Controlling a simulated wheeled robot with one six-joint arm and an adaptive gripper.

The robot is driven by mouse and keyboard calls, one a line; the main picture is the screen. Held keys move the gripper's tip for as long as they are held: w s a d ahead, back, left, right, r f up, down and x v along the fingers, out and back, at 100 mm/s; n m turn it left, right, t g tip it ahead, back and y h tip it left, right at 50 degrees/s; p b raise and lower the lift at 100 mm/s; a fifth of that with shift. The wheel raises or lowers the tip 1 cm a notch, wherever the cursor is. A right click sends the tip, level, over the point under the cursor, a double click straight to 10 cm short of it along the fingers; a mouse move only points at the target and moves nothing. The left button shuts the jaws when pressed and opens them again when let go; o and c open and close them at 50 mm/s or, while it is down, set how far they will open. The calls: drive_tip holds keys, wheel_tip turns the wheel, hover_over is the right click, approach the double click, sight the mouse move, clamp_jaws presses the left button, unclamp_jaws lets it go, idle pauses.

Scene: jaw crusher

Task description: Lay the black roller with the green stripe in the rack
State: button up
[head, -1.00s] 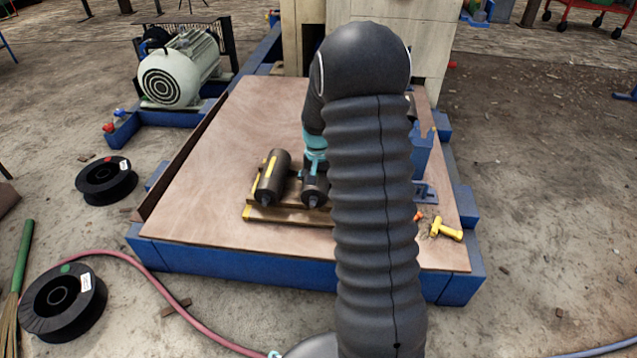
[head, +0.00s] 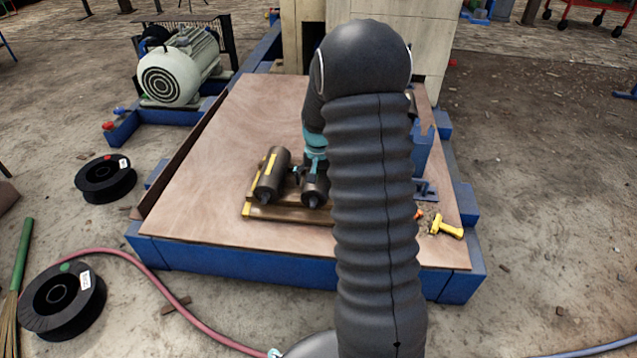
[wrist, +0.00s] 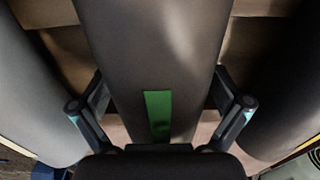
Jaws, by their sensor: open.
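The black roller with the green stripe (wrist: 158,60) lies under my gripper, and its green stripe faces up in the wrist view. In the head view this roller (head: 315,192) rests on the wooden rack (head: 290,214), beside the roller with a yellow stripe (head: 272,176), with a gap between them. My gripper (wrist: 160,122) is open, with one finger on each side of the green-striped roller and visible space beside it. In the head view my gripper (head: 313,168) is partly hidden by my arm. The rack's right part is hidden there too.
In the wrist view, a roller flanks each side, at left (wrist: 30,90) and right (wrist: 285,90). A yellow-handled tool (head: 447,228) lies on the board to the right. The board's left half (head: 215,150) is clear.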

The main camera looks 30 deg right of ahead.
sight(320, 177)
drive_tip(key=r, duration=1.1)
drive_tip(key=shift+s+a+r, duration=0.1)
drive_tip(key=shift+s+r, duration=0.2)
drive_tip(key=s+f, duration=0.1)
drive_tip(key=s+a+f+n, duration=0.1)
drive_tip(key=s, duration=0.1)
drive_tip(key=shift+g, duration=0.3)
drive_tip(key=shift+n, duration=0.5)
drive_tip(key=s, duration=0.1)
drive_tip(key=s+a+r, duration=0.2)
drive_tip(key=shift+s+r+p, duration=0.15)
drive_tip(key=shift+s+p, duration=0.2)
drive_tip(key=s+a+r+n+t+p, duration=0.2)
drive_tip(key=s+a+r+p, duration=0.2)
drive_tip(key=s+r, duration=0.6)
drive_tip(key=s+a+r+n+t+p, duration=0.2)
drive_tip(key=s+a+r+t+p, duration=0.1)
drive_tip(key=s+a+r, duration=0.6)
drive_tip(key=shift+s+a+r+n+t+p, duration=0.15)
drive_tip(key=shift+s+r+n+t+p, duration=0.2)
drive_tip(key=shift+s+r+p, duration=0.55)
drive_tip(key=shift+s+f, duration=0.25)
